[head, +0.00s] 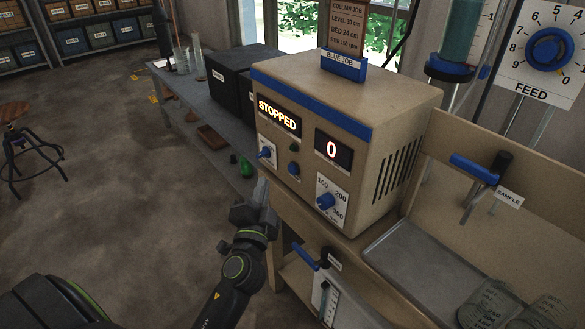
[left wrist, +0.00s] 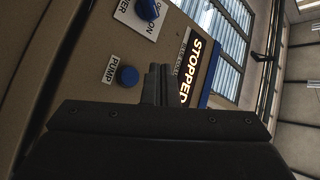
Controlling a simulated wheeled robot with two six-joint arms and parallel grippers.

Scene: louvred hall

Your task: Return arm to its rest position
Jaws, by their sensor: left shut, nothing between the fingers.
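My left gripper (head: 262,190) is in front of the left edge of a beige control box (head: 345,85), its fingers pointing up toward the box's front panel. In the left wrist view my left gripper (left wrist: 157,85) is shut with nothing between its fingers, near a blue PUMP button (left wrist: 128,76) and a blue power knob (left wrist: 147,9). I cannot tell whether it touches the panel. The box's display (head: 279,116) reads STOPPED and a second display (head: 333,150) reads 0. My right gripper is not in view.
A grey bench (head: 185,95) with black boxes and glassware stands behind the box. A metal tray (head: 420,265) with glass beakers is at the lower right. A blue-handled valve (head: 306,257) sticks out below the box. The floor at left is open, with a stool (head: 28,140).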

